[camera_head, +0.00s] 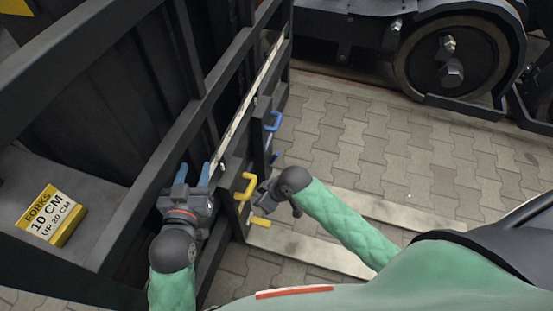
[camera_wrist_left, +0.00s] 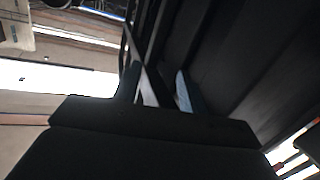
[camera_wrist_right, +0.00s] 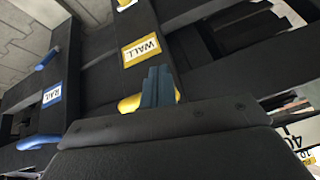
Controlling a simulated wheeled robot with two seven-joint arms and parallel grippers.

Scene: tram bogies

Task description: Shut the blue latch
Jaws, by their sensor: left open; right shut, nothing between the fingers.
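The blue latch parts are on the dark frame's outer side: a blue handle (camera_head: 274,121) and a smaller blue piece (camera_head: 275,157) below it. The right wrist view shows a blue handle (camera_wrist_right: 38,142) and a second blue piece (camera_wrist_right: 48,58) by a "RAIL" label (camera_wrist_right: 52,95). My right gripper (camera_head: 264,186) is shut and empty, close beside the yellow handle (camera_head: 248,187), apart from the blue parts. Its closed fingers (camera_wrist_right: 157,84) overlap the yellow handle (camera_wrist_right: 130,103); contact cannot be told. My left gripper (camera_head: 193,174) is open at the frame's top bar; its fingers (camera_wrist_left: 157,90) show apart.
A yellow "WALL" label (camera_wrist_right: 141,50) sits above the yellow handle. A lower yellow piece (camera_head: 260,221) juts out near my right gripper. A yellow "FORKS" sign (camera_head: 50,215) lies at left. A wheel (camera_head: 450,60) stands at the back right; paving (camera_head: 400,150) between is clear.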

